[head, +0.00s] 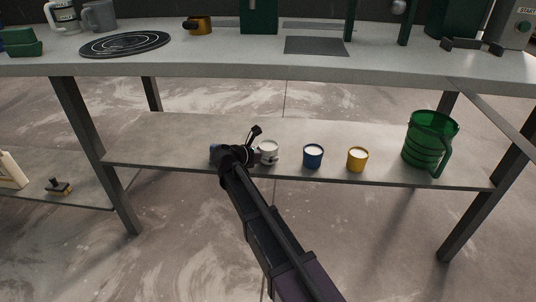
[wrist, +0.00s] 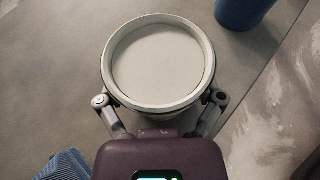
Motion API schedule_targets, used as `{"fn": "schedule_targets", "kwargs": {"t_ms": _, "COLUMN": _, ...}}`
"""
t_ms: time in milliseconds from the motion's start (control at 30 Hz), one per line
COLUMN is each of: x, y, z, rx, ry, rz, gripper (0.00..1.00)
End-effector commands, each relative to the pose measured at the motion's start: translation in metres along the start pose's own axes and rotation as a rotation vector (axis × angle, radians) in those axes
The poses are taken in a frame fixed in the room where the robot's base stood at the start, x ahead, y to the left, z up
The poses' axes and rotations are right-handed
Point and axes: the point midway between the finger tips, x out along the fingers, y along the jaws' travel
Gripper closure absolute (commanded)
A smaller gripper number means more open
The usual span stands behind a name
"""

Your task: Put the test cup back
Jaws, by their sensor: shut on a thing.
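A white cup (head: 268,147) stands on the lower shelf, left of a blue cup and a yellow cup. I cannot tell from the pictures alone whether it is the test cup. In the wrist view the white cup (wrist: 158,60) is upright, seen from above, with a pale surface inside its rim. My gripper (wrist: 160,108) is shut on the white cup, one finger on each side of its near wall. In the head view my gripper (head: 254,149) reaches it from the left. Whether the cup's base touches the shelf is hard to tell.
The blue cup (head: 313,157), yellow cup (head: 357,159) and a green jug (head: 431,142) stand to the right on the lower shelf (head: 385,140). A blue ribbed thing (wrist: 64,166) is close by my gripper's left. The worktop (head: 220,56) overhangs the shelf; table legs (head: 97,150) bound it.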

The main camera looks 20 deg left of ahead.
Motion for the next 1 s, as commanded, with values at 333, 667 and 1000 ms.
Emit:
{"fn": "schedule_targets", "kwargs": {"t_ms": 333, "x": -0.0007, "y": 0.0004, "z": -0.0003, "rx": -0.001, "ry": -0.001, "rz": 0.001, "gripper": 0.75}}
{"fn": "schedule_targets", "kwargs": {"t_ms": 667, "x": 0.0007, "y": 0.0006, "z": -0.0044, "rx": -0.001, "ry": -0.001, "rz": 0.001, "gripper": 0.75}}
{"fn": "schedule_targets", "kwargs": {"t_ms": 1000, "x": 0.0015, "y": 0.0005, "z": -0.0063, "rx": -0.001, "ry": 0.0, "rz": 0.001, "gripper": 0.0}}
